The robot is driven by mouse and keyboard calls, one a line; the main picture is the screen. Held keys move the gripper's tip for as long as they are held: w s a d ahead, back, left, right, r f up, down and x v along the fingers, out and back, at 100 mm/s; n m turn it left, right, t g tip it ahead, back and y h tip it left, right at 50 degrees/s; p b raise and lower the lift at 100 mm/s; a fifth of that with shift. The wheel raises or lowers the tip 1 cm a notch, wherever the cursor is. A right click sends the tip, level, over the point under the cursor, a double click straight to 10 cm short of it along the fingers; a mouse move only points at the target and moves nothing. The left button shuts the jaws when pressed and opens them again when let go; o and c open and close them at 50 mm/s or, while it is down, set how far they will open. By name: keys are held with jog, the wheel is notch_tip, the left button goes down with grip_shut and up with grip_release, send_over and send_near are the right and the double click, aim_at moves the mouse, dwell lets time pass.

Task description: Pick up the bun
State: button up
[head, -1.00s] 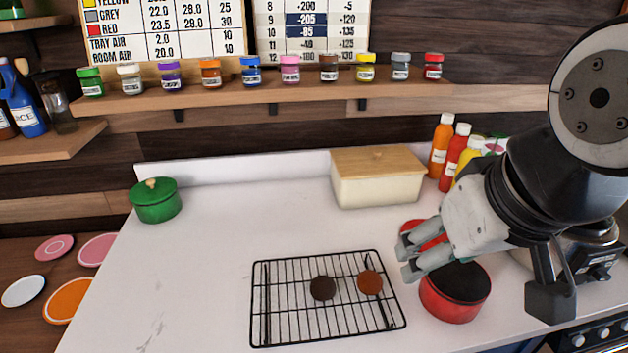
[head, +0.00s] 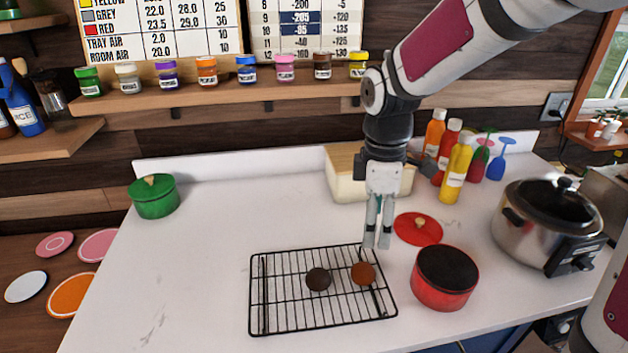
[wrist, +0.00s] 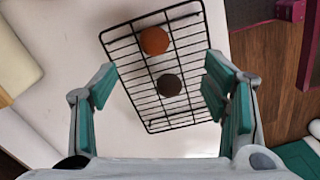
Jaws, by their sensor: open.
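Two small round pieces lie on a black wire rack (head: 290,318): a dark brown one (head: 318,279) and an orange-brown one (head: 363,273). I cannot tell whether either is the bun; nothing else in view is clearly a bun. My gripper (head: 377,243) points down above the counter, just behind the rack's back right corner. In the wrist view its fingers stand wide apart and empty, with the orange-brown piece (wrist: 155,40) and the dark piece (wrist: 169,85) showing between them, farther off.
A cream box (head: 345,185) with a wooden lid stands behind my gripper, partly hidden. A red pot (head: 445,280) and its red lid (head: 410,229) are at the right. Bottles (head: 457,170) and a steel cooker (head: 545,232) stand farther right. A green pot (head: 153,197) is at left; the counter's left is clear.

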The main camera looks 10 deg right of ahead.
jog(key=f+n, duration=0.1)
jog(key=b, duration=0.1)
send_near(366, 267)
jog(key=shift+y, duration=0.3)
notch_tip(366, 267, down, 5)
jog(key=shift+s+f, duration=0.1)
jog(key=shift+s, duration=0.05)
jog(key=shift+w+d+f+b, duration=0.1)
jog(key=shift+f+b, duration=0.2)
jog(key=shift+f, duration=0.95)
jog(key=shift+w+d+f+b, duration=0.1)
jog(key=shift+f+b, duration=0.2)
jog(key=shift+f, duration=0.95)
jog(key=c, duration=1.1)
